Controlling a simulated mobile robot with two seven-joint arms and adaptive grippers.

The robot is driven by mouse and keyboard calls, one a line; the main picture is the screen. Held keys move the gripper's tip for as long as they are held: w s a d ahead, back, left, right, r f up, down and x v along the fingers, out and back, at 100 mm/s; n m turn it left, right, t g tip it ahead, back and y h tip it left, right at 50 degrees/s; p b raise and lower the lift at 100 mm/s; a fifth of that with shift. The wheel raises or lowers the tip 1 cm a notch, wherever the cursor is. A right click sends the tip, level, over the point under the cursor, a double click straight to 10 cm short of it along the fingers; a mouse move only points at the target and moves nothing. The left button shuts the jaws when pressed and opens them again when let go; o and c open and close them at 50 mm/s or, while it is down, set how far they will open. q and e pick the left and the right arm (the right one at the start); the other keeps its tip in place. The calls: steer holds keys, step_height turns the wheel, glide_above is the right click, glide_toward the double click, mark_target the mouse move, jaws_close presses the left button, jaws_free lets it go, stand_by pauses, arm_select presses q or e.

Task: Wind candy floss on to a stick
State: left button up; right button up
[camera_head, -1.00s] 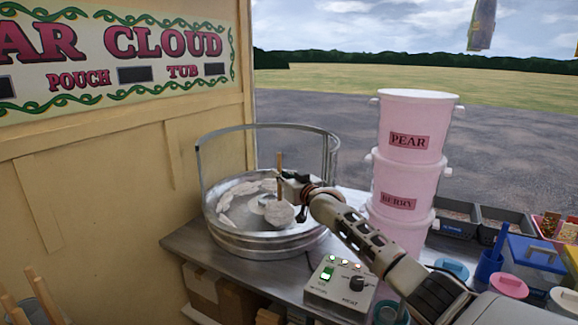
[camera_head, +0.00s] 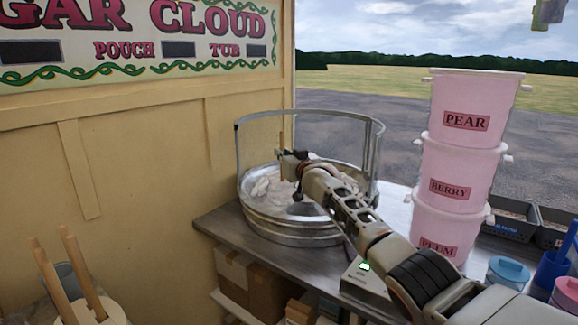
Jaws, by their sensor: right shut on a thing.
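The candy floss machine is a round metal bowl (camera_head: 290,235) with a tall hoop guard, standing on a metal counter. Pale candy floss (camera_head: 262,187) lies along the inner left side of the bowl. My right gripper (camera_head: 290,160) is over the far left part of the bowl, shut on a thin wooden stick (camera_head: 281,158). The stick's upper end shows beside the fingers. Its lower end and any floss wound on it cannot be told apart from the floss in the bowl. My arm hides part of the bowl's right side. My left gripper is out of view.
A control box (camera_head: 362,284) with a green light sits in front of the bowl, partly behind my arm. Stacked pink tubs (camera_head: 465,160) stand to the right. Wooden sticks (camera_head: 82,275) stand in a holder at lower left. A yellow wall (camera_head: 150,170) borders the left.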

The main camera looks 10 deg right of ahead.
steer(key=w+a+f+b, duration=0.2)
steer(key=w+b, duration=0.2)
steer(key=b, duration=0.2)
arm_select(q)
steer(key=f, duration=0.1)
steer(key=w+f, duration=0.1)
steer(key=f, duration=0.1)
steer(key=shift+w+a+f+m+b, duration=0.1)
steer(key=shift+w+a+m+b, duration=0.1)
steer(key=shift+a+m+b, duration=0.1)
arm_select(e)
step_height(320, 180, up, 10)
steer(key=shift+w+d+f, duration=0.15)
steer(key=shift+d, duration=0.1)
